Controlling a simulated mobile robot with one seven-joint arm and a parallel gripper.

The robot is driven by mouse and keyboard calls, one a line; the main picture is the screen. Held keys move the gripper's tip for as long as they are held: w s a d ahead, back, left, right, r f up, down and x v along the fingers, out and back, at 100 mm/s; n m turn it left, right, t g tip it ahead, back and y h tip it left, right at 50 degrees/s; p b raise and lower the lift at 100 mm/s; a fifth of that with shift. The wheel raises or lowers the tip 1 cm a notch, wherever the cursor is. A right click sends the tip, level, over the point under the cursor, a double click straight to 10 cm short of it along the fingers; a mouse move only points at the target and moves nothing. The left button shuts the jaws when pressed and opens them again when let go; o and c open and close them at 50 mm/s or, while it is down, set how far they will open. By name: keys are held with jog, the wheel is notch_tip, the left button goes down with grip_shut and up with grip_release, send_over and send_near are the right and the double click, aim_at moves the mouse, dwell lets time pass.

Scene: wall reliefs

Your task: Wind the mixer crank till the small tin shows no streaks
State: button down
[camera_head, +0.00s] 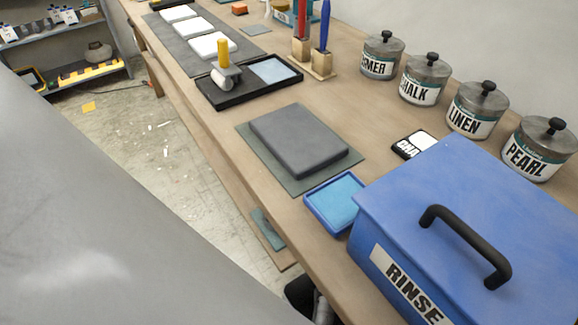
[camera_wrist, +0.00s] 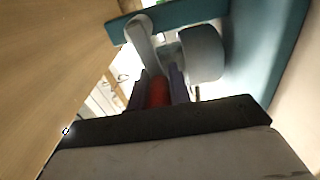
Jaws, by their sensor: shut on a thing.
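In the wrist view, my gripper (camera_wrist: 160,74) is shut on a red grip (camera_wrist: 158,93), which looks like the crank's handle. A pale arm-like part (camera_wrist: 142,42) is just beyond the fingertips. A teal frame (camera_wrist: 180,14), apparently the mixer's, spans the top and right of that view. A grey rounded can-like body (camera_wrist: 203,53), possibly the small tin, sits inside the frame beside the fingers. Its contents are hidden, so I cannot see any streaks. In the head view my gripper and its grip on the handle are not visible.
The wooden bench (camera_head: 215,125) runs away from me. A blue RINSE box (camera_head: 450,190) fills the near right. Several labelled jars (camera_head: 478,110) line the wall side. A grey slab (camera_head: 305,138), a blue tray (camera_head: 335,202) and a black tray (camera_head: 235,100) lie along the bench.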

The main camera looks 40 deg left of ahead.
jog(key=shift+f, duration=0.1)
jog(key=c, duration=1.3)
grip_release()
jog(key=p+v, duration=0.3)
jog(key=v, duration=1.1)
